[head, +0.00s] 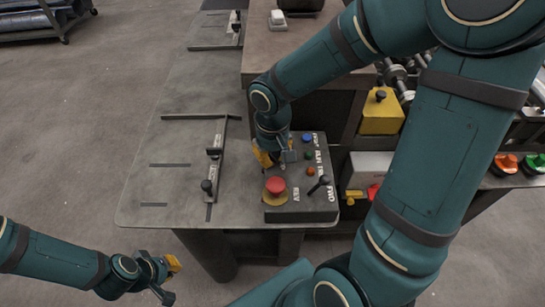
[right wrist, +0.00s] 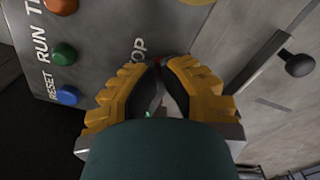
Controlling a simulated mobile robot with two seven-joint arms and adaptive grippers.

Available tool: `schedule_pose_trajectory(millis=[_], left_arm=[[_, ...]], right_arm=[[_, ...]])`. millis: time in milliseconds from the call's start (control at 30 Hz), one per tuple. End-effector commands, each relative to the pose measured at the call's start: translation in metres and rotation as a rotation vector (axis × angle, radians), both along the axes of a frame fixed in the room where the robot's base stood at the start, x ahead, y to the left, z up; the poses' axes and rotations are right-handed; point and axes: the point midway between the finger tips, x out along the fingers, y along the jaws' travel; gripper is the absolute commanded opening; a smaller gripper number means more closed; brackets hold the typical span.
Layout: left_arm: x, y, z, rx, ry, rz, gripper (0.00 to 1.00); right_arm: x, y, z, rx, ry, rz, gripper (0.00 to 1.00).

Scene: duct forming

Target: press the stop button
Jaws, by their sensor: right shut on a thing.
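The stop button (head: 275,186) is a red mushroom head on a yellow base, at the near left corner of the grey control box (head: 296,207). My right gripper (head: 267,161) is over the box's left side, just behind the button in the head view. In the right wrist view, its yellow fingers (right wrist: 165,64) are closed together, tips near the STOP lettering. What they grip is hidden. A sliver of red (right wrist: 190,58) shows just beyond the tips. My left gripper (head: 171,280) is off the table at lower left, fingers apart and empty.
The box also carries a blue button (head: 306,138), a green button (head: 308,155), an orange button (head: 310,171) and a black-knobbed lever (head: 319,186). A clamp bar with a knob (head: 208,185) stands left on the metal table (head: 150,190). The table left of it is mostly clear.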

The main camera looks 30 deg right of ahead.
Motion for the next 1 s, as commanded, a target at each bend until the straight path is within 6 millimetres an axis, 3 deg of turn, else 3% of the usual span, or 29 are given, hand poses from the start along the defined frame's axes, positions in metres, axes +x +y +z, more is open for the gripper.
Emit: schedule_pose_trajectory(millis=[1000], left_arm=[[0.0, 0.0, 0.054, 0.0, 0.0, 0.0, 0.0]], right_arm=[[0.0, 0.0, 0.07, 0.0, 0.0, 0.0, 0.0]])
